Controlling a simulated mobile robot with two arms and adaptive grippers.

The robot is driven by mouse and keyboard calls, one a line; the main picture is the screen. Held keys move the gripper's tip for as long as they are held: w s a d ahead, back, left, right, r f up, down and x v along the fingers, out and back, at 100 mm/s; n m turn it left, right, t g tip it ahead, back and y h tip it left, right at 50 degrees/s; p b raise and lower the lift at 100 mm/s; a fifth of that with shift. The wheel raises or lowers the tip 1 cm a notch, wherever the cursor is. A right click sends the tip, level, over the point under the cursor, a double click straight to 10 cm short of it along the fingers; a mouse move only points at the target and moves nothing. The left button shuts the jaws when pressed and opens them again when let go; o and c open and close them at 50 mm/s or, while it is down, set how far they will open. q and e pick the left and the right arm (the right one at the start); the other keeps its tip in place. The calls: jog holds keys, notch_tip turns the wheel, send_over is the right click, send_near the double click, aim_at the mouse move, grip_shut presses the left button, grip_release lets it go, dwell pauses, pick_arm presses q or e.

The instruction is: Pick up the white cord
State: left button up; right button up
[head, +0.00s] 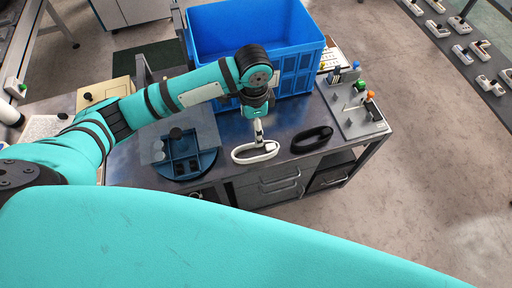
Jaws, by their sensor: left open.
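The white cord (242,156) is an oval loop lying near the front edge of the dark metal table (222,168). My left arm comes in from the left, and my left gripper (259,138) points down at the upper right part of the cord. The gripper is open, and its fingertips overlap the cord in the picture. Whether they touch it I cannot tell. A black cord (311,140) of similar shape lies just to the right. My right gripper is not in view.
A large blue crate (297,72) stands behind the gripper. A round blue tray (186,171) sits left of the white cord. A grey panel with coloured knobs (358,117) is at the right end of the table.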

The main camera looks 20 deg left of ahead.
pick_arm(q)
send_over(255, 150)
notch_tip(255, 150, down, 9)
jog(key=shift+a+r+p, duration=0.1)
jog(key=shift+p, duration=0.2)
jog(key=shift+f, duration=0.8)
notch_tip(255, 150, down, 5)
jog(key=shift+w+r+p, duration=0.1)
jog(key=shift+r+p, duration=0.05)
jog(key=shift+p, duration=0.25)
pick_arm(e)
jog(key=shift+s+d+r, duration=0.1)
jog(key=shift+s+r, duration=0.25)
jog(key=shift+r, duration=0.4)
pick_arm(q)
jog(key=shift+c, duration=0.9)
jog(key=c, duration=1.1)
jog(key=shift+c, duration=0.4)
jog(key=shift+r, duration=0.15)
